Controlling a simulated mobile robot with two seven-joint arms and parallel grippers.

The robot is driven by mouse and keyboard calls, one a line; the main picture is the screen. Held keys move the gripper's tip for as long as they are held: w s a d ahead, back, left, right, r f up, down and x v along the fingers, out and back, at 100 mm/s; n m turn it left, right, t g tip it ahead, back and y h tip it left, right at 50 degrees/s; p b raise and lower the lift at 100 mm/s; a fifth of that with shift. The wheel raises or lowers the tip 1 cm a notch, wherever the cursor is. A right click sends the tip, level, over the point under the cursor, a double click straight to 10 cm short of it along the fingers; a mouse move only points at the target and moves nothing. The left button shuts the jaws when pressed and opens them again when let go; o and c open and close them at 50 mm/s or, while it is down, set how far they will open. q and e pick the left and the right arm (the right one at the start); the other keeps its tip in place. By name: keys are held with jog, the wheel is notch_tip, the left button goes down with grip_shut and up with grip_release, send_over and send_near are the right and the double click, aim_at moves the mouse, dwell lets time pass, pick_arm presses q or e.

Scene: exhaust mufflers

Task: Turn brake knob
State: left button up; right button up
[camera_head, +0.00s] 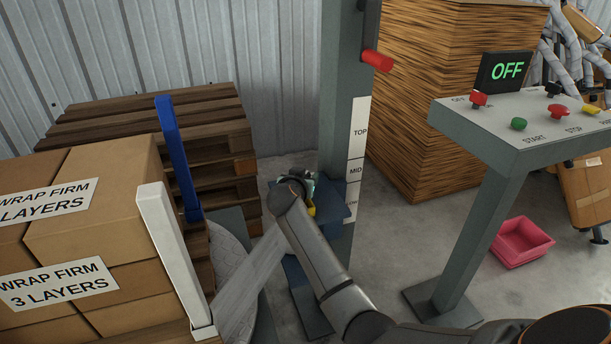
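No knob in view carries a readable brake label. A small yellow part (311,210) shows beside my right gripper, on or by the dark blue carriage (335,208) on the grey column; I cannot tell if it is the brake knob. My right arm comes in from the bottom right and reaches the carriage. My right gripper (307,186) is at the carriage, mostly hidden behind its own wrist. Its fingers are too small and covered to tell open from shut. My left gripper is not in view.
The column (340,80) carries a red handle (377,60) and TOP and MID labels. A control stand (490,130) with coloured buttons and an OFF display (506,71) is at right. Stacked cartons (95,205) and pallets (150,125) fill the left. A pink bin (522,243) is on the floor.

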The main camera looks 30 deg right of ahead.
grip_shut()
dwell(0.5)
